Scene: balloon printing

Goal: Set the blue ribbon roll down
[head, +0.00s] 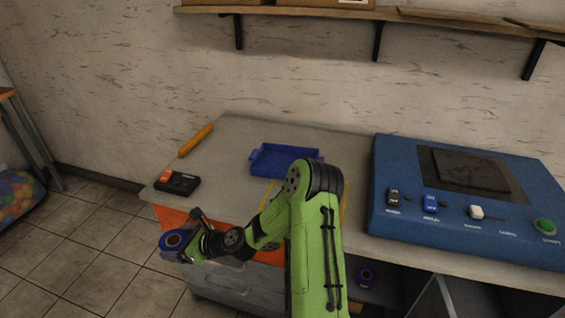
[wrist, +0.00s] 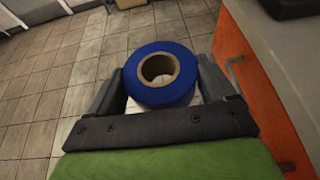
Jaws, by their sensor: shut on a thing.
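The blue ribbon roll (wrist: 158,93) has a brown cardboard core and sits between the two fingers of my gripper (wrist: 160,90), which is shut on it. In the head view the roll (head: 173,240) is held out beyond the front left of the table (head: 228,148), beside the orange panel below the tabletop. My gripper (head: 183,240) is partly hidden there by my green arm. Tiled floor shows under the roll in the wrist view.
A blue tray (head: 284,160), a black and orange device (head: 177,183) and a yellow-orange stick (head: 196,140) lie on the table. A big blue machine (head: 470,200) fills its right side. Another dark roll (head: 366,276) is underneath. A grey drawer unit (head: 225,285) stands below.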

